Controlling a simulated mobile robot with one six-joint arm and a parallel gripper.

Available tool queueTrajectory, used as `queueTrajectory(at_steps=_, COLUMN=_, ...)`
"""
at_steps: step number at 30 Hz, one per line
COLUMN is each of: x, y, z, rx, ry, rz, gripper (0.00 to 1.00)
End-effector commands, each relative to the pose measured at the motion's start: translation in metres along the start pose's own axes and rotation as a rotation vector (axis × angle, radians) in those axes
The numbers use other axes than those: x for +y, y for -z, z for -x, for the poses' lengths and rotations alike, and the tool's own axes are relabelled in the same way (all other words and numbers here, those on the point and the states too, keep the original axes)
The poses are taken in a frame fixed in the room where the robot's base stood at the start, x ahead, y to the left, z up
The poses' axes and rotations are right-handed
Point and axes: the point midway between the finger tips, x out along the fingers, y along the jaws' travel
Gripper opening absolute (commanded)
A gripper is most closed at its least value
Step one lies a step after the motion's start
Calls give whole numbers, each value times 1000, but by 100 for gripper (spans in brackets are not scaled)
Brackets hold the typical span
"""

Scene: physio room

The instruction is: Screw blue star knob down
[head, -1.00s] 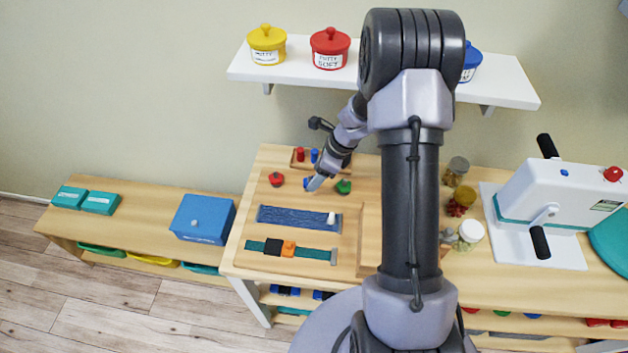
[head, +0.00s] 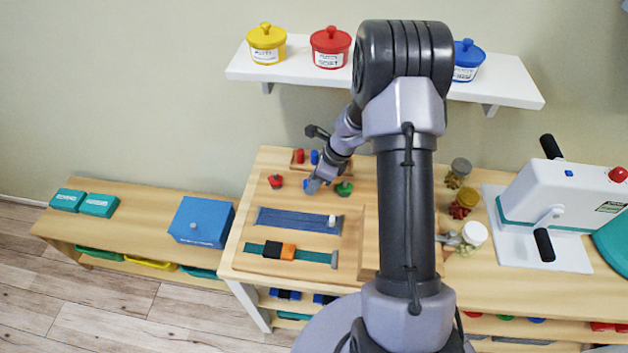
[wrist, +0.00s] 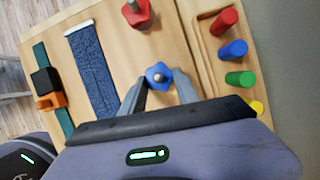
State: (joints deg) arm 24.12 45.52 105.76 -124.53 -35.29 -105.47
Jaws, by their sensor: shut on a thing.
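The blue star knob (wrist: 159,76) shows in the wrist view between the two fingers of my gripper (wrist: 160,88). The fingers are shut on it from either side, and its top with a grey stud stays in sight. In the head view my gripper (head: 313,186) is low over the wooden board, between the red star knob (head: 276,181) and the green star knob (head: 344,188). The fingers largely hide the blue knob there. The red star knob also shows at the top of the wrist view (wrist: 137,14). How far down the blue knob sits cannot be told.
A blue strap strip (head: 298,221) and a green strap with a buckle (head: 291,253) lie on the board in front. A tray of coloured pegs (wrist: 233,50) is beside the knob. Jars (head: 463,204) stand right of my arm; a shelf (head: 290,68) hangs above.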

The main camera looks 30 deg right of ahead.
Motion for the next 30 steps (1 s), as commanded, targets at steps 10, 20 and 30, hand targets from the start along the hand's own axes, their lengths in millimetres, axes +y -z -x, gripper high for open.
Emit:
queueTrajectory(at_steps=10, x=2, y=0, z=0, rx=0, ry=62, rz=-150, gripper=0)
queueTrajectory(at_steps=20, x=6, y=-1, z=-2, rx=0, ry=179, rz=-432, gripper=0)
queueTrajectory(at_steps=30, x=9, y=-4, z=-2, rx=0, ry=302, rz=-729, gripper=0)
